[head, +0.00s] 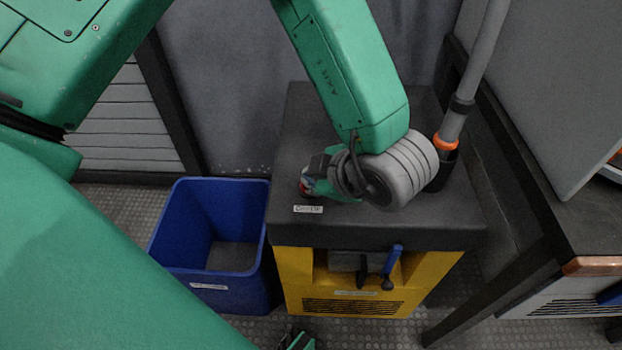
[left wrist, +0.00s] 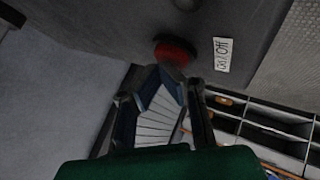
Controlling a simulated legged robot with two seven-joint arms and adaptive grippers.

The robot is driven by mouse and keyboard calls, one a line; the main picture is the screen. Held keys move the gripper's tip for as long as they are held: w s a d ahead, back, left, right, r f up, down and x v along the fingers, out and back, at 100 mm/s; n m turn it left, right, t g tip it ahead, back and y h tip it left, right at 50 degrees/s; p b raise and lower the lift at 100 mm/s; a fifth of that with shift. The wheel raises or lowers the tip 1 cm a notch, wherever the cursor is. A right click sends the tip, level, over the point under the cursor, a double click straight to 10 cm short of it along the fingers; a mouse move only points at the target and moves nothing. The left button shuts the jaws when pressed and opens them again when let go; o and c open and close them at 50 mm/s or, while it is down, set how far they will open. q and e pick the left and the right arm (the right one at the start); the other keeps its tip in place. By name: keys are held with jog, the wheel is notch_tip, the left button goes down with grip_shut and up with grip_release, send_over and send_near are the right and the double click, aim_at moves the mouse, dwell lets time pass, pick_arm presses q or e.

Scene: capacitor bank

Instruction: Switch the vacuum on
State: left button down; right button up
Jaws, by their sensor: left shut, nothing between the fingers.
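The vacuum is a yellow box (head: 292,272) with a dark grey top (head: 440,222). A white label (head: 308,209) lies on its top near the left front; it reads like "On/Off" in the left wrist view (left wrist: 222,54). A red button (head: 304,187) sits beside the label, partly hidden by my left gripper (head: 312,178). In the left wrist view the red button (left wrist: 175,50) is just beyond the fingertips. My left gripper is shut and empty, low over the top at the button. I cannot tell whether it touches the button. My right gripper is not clearly in view.
A grey hose (head: 483,55) with an orange ring rises from the vacuum's right side. A blue open bin (head: 165,230) stands to its left. A blue-handled lever (head: 393,262) is on the vacuum's front. A dark-framed bench (head: 590,215) stands at the right.

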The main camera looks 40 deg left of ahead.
pick_arm(q)
jog(key=shift+a, duration=0.2)
jog(key=shift+d+f, duration=0.1)
jog(key=shift+f, duration=0.05)
jog(key=shift+f+p, duration=0.3)
jog(key=shift+p, duration=0.05)
dwell(0.4)
jog(key=shift+r+p, duration=0.45)
jog(key=shift+p, duration=0.45)
